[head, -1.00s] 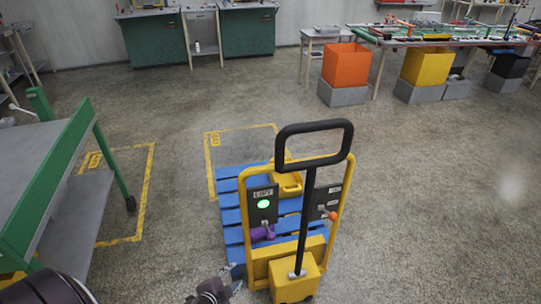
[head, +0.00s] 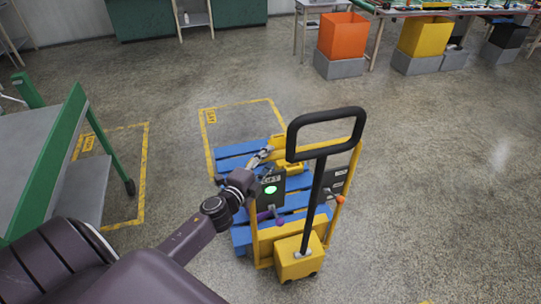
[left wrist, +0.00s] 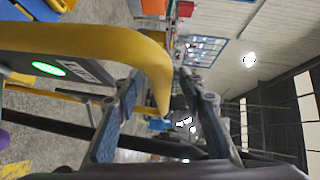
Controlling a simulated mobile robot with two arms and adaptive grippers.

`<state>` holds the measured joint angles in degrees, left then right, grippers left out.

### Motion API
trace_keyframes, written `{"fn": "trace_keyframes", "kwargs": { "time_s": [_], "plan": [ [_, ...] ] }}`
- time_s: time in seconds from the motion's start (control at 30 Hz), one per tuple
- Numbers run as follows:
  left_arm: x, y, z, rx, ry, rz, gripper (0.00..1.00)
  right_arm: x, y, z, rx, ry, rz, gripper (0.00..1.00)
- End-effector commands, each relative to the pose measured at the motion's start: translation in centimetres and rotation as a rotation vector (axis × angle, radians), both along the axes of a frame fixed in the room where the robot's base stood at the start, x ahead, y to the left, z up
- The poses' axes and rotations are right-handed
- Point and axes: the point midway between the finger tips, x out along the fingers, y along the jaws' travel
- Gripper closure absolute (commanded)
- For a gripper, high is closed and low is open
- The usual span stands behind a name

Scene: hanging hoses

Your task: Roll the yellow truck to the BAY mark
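The yellow truck (head: 299,262) stands upright at centre right, with a black loop handle and a blue pallet (head: 235,236) at its frame. Its left panel shows a green light (head: 270,189). A yellow floor outline (head: 243,104) with a small label lies just behind the pallet; I cannot read the label clearly. My left gripper (head: 262,156) is at the upper left of the truck's yellow frame. In the left wrist view its fingers (left wrist: 165,110) are spread, with the bent corner of the yellow frame (left wrist: 150,62) reaching between them. I cannot tell if they touch. My right gripper is out of view.
A second yellow floor outline (head: 143,180) lies at left, beside a green-framed grey cart (head: 45,150). Orange (head: 340,36) and yellow (head: 424,36) bins stand on grey blocks by a table at back right. The floor right of the truck is clear.

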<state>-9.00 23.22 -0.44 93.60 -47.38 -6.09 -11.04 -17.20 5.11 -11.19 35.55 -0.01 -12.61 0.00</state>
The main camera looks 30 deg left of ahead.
Motion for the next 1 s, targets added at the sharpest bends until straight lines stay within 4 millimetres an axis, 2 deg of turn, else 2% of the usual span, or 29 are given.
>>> {"fn": "trace_keyframes", "kwargs": {
  "time_s": [0.2,0.5,0.83,1.0],
  "plan": [
    [1.7,0.1,-0.3,-0.002,0.001,0.0,0.63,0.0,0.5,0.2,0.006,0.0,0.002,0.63],
    [1.9,0.1,-0.4,-0.002,0.001,0.0,0.63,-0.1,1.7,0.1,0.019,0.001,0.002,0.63],
    [1.8,0.1,-0.4,-0.002,0.002,0.0,0.98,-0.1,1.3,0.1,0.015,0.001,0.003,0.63],
    [1.8,0.1,-0.4,-0.002,0.002,0.0,1.0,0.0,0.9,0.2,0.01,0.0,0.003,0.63]
  ]
}}
